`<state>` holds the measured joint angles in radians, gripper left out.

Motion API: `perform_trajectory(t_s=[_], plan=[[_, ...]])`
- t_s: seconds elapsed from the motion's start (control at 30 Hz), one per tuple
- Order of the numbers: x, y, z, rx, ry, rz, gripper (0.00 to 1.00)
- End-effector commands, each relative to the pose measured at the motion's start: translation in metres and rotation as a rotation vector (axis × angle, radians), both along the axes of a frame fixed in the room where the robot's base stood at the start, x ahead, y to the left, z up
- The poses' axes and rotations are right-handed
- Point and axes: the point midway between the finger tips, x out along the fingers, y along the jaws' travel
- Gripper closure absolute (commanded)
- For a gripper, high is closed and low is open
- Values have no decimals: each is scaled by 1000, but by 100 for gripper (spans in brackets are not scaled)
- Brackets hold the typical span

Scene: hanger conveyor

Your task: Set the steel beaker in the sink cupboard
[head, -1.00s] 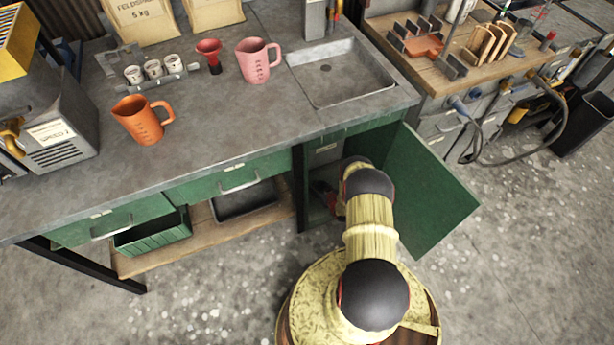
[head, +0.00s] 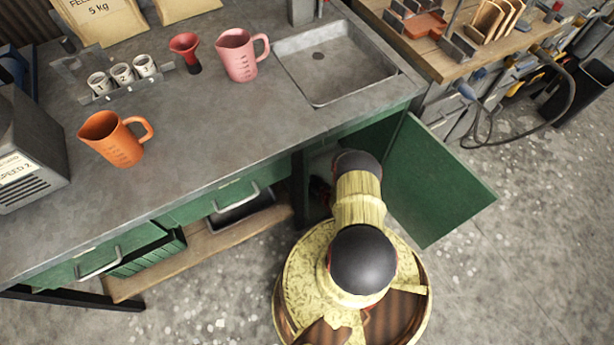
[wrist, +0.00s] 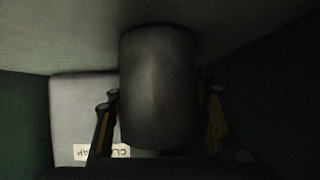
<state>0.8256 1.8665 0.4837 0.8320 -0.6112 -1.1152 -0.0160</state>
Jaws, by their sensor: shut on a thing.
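The steel beaker (wrist: 160,85) is a plain grey cylinder in the middle of the dark wrist view. My gripper (wrist: 161,115) has a finger on each side of it and is shut on it. In the head view my arm reaches through the open front of the sink cupboard (head: 318,165), below the sink. The cupboard's green door (head: 437,185) stands wide open to the right. The gripper and beaker are hidden from the head view by my arm and the counter. Whether the beaker touches the cupboard floor cannot be told.
A pale container (wrist: 85,115) with a partly hidden label stands in the cupboard, left of the beaker. Dark walls close in at both sides. The sink (head: 340,62), pink jug (head: 238,57) and orange jug (head: 113,140) are on the counter above.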

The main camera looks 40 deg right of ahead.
Motion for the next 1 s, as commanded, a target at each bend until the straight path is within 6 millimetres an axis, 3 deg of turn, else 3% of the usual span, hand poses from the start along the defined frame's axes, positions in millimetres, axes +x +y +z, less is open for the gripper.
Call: perform_trajectory(t_s=[0.33, 0.37, 0.8, 1.0], plan=[[1, -1, -2, -1, -1, 0, 94], [1, -1, -2, -1, -1, 0, 58], [1, -1, -2, -1, 0, 0, 34], [1, -1, -2, -1, 0, 0, 33]])
